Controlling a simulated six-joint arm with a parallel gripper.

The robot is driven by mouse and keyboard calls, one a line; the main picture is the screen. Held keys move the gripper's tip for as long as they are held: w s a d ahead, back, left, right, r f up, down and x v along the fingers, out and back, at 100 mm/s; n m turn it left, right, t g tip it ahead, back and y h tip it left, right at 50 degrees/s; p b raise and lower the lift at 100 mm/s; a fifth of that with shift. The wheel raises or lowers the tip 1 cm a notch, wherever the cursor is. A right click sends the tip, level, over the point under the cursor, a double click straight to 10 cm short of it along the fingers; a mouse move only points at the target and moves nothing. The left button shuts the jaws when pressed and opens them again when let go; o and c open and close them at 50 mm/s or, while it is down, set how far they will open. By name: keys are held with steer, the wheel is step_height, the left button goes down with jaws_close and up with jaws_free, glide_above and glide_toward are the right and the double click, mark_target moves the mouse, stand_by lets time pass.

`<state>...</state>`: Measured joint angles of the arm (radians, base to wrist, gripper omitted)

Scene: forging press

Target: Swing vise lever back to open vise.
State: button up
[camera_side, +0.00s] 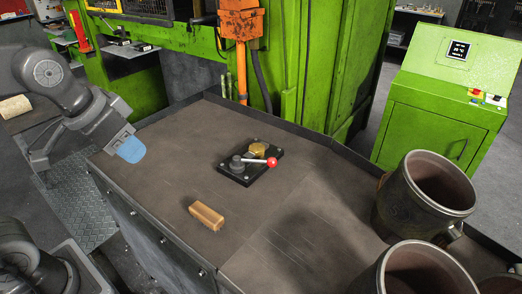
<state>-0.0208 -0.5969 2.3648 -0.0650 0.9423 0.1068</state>
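The vise (236,178) is a small black plate on the brown worktable, with a grey round clamp part and a brass-coloured hexagonal piece on it. Its lever (256,160) is a short light rod ending in a red ball knob (272,162), and it points right. The brass-coloured piece (257,148) sits just behind the lever; whether the jaws grip it cannot be told. My gripper (131,150), with a blue part at its end, is at the table's left edge, well left of the vise and apart from it. Its fingers are not clear, and I see nothing held.
A tan block (206,215) lies on the worktable (170,150) in front of the vise. Two large metal cylinders (424,195) stand at the right. A green press (325,60) rises behind, and a green control cabinet (440,110) stands back right. The table between gripper and vise is clear.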

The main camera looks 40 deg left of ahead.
steer(key=shift+m+g+h, duration=0.5)
steer(key=shift+m+g, duration=0.2)
steer(key=w, duration=0.2)
steer(key=w+r, duration=0.1)
steer(key=w, duration=0.2)
steer(key=w+r, duration=0.1)
steer(key=w, duration=0.2)
steer(key=shift+d+r, duration=0.1)
steer(key=shift+d, duration=0.05)
jaws_close()
steer(key=w+a+f+m+g+h, duration=0.1)
steer(key=w+f, duration=0.2)
steer(key=w, duration=0.5)
steer(key=w+a+f+m+h, duration=0.1)
steer(key=w+f+m+h, duration=0.1)
steer(key=w, duration=0.6)
steer(key=w+f+m+g+h, duration=0.1)
steer(key=w+f+m+h, duration=0.1)
steer(key=w, duration=0.6)
steer(key=shift+a+f+g, duration=0.3)
steer(key=shift+a+f, duration=0.1)
steer(key=shift+f, duration=0.5)
steer(key=shift+w, duration=0.1)
